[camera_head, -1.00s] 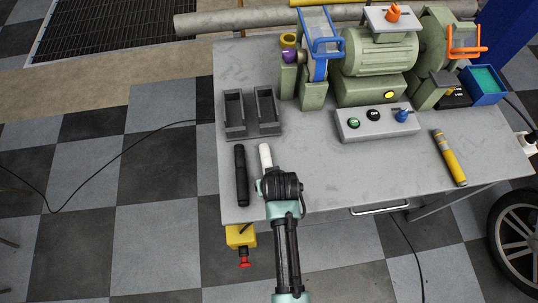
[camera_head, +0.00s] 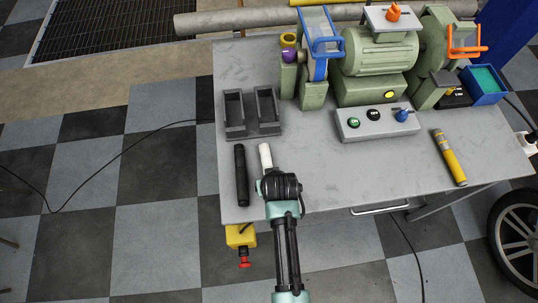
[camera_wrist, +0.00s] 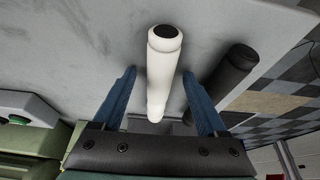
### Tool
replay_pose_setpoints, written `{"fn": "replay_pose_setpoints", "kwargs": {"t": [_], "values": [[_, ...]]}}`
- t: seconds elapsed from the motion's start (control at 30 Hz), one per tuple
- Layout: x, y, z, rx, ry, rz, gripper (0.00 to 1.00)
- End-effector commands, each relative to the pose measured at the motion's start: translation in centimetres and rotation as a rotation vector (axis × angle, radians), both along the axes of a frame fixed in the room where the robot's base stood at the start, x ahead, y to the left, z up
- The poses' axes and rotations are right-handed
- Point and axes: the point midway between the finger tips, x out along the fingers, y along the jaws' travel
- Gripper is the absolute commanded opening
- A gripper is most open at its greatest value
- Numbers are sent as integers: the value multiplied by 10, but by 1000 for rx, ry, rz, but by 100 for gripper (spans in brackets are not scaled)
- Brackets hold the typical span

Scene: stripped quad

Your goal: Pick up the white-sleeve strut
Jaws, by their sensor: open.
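The white-sleeve strut (camera_head: 265,156) lies on the grey workbench, with its near part hidden behind my wrist in the head view. In the wrist view the white strut (camera_wrist: 160,75) runs between the two blue fingers of my gripper (camera_wrist: 160,100). The gripper is open, with a gap showing on each side of the strut. I cannot tell whether the fingers reach down around it. In the head view my fingers are hidden by my wrist. A black strut (camera_head: 241,176) lies to the left of the white one, and it also shows in the wrist view (camera_wrist: 228,77).
A dark two-slot holder (camera_head: 252,113) stands behind the struts. A green bench grinder (camera_head: 380,55) and a grey switch box (camera_head: 376,123) stand at the back right. A yellow cylinder (camera_head: 449,158) lies at the right. The bench's middle front (camera_head: 350,175) is clear.

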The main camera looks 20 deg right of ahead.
Motion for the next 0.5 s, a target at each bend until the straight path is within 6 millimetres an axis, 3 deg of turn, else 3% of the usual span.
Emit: {"fn": "replay_pose_setpoints", "kwargs": {"t": [0.1,0.5], "values": [[0,0,0,0,0,0,73],[0,0,0,0,0,0,1]]}}
